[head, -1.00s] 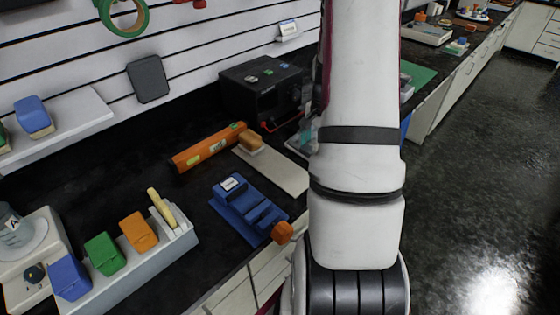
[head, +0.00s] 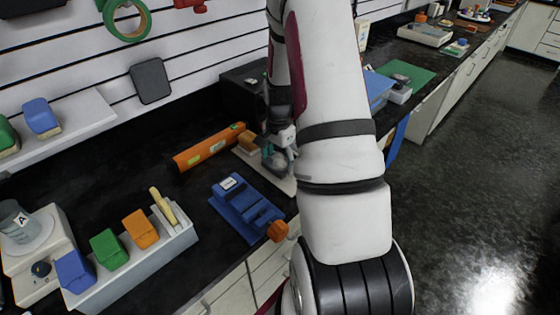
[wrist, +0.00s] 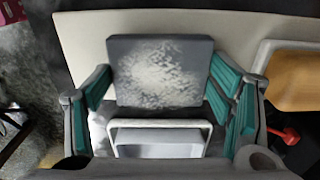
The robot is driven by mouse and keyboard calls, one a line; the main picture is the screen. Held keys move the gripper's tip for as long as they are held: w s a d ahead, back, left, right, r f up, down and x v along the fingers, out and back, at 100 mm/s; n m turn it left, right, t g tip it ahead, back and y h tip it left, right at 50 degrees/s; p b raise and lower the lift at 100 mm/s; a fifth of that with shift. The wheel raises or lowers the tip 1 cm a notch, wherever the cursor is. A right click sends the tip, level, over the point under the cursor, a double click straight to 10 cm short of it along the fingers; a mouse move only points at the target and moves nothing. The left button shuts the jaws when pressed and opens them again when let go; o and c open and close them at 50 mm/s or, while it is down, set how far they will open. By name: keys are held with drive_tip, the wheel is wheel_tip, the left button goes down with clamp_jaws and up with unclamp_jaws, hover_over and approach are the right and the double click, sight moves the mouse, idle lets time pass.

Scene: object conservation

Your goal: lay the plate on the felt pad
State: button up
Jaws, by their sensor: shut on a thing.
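A dark grey square plate with a whitish speckled patch (wrist: 160,72) lies between the teal-padded fingers of my gripper (wrist: 165,92) in the wrist view. My gripper is shut on it. Behind the plate is a flat cream slab (wrist: 85,38), which may be the felt pad. I cannot tell whether plate and slab touch. In the head view my gripper (head: 274,158) is over the cream slab (head: 284,184), beside the tan block (head: 248,141). The plate is hard to make out there.
An orange level-like bar (head: 208,150) lies left of the slab, and a blue vise-like fixture (head: 245,208) with an orange knob stands in front. A black box (head: 243,88) stands behind. A rack of coloured blocks (head: 130,262) is at the front left. A green mat (head: 408,72) lies farther right.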

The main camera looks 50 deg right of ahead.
sight(278, 163)
drive_tip(key=shift+f, duration=0.3)
drive_tip(key=shift+f, duration=0.15)
drive_tip(key=o, duration=1.9)
drive_tip(key=shift+o, duration=0.2)
wheel_tip(278, 163, up, 12)
drive_tip(key=b, duration=0.2)
drive_tip(key=a+r+n+t, duration=0.1)
drive_tip(key=a+r+n, duration=0.3)
drive_tip(key=a+r, duration=0.4)
drive_tip(key=s+a+r+n+t, duration=0.2)
drive_tip(key=s+a+r+n, duration=0.4)
drive_tip(key=a, duration=0.4)
drive_tip(key=s+a+r+n+t, duration=0.2)
drive_tip(key=s+a+r+n, duration=0.4)
drive_tip(key=a, duration=0.4)
drive_tip(key=s+n, duration=0.1)
drive_tip(key=n, duration=0.1)
drive_tip(key=shift+s+a+r+n, duration=0.15)
drive_tip(key=shift+s+a+n, duration=0.1)
drive_tip(key=shift+a+n, duration=0.05)
